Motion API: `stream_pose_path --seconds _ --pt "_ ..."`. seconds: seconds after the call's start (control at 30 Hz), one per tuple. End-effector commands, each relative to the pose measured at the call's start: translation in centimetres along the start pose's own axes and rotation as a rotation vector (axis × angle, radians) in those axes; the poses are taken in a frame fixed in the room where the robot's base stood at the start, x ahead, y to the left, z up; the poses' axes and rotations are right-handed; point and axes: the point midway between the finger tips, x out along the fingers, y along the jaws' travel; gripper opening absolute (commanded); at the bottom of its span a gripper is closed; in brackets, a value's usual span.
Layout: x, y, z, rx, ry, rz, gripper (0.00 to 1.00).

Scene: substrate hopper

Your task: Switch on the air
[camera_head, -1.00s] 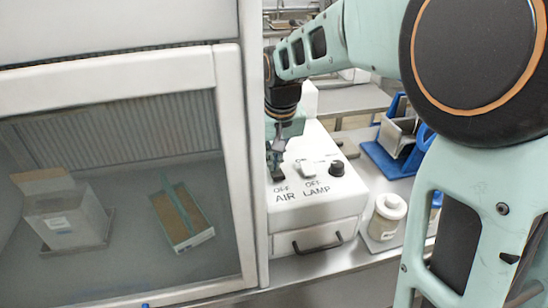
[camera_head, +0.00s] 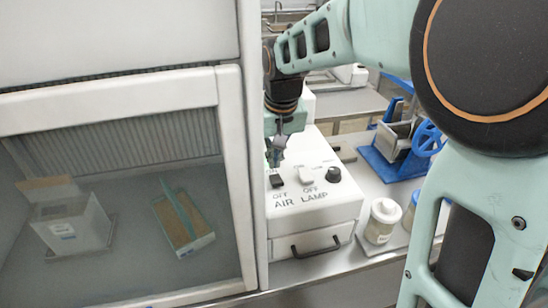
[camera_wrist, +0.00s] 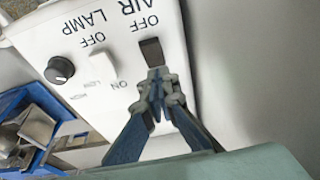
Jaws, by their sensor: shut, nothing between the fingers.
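The white control box (camera_head: 318,212) stands just right of the hood. Its sloped top bears the dark AIR rocker switch (camera_head: 276,181), with OFF on its near side; the switch also shows in the wrist view (camera_wrist: 152,52). Beside it are the white LAMP switch (camera_head: 306,175) and a black round knob (camera_head: 333,174). My gripper (camera_head: 274,163) is shut and empty. Its fingertips in the wrist view (camera_wrist: 160,78) are at the AIR switch's end away from the OFF label and cover that end. I cannot tell whether they touch it, or which way the rocker is tilted.
The glass-fronted hood (camera_head: 130,195) is close on the left, with a box (camera_head: 70,225) and a tray (camera_head: 182,222) behind the glass. A lidded white jar (camera_head: 382,222) and a blue-framed device (camera_head: 398,150) stand on the bench to the right.

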Motion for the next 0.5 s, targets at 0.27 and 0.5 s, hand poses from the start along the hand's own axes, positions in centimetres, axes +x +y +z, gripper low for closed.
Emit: stream_pose_path --seconds 0.27,0.5 --pt "-6.3 0.0 -1.9 0.0 0.004 0.0 0.0" --pt "-9.3 0.0 -2.6 -0.001 0.001 0.0 0.0"
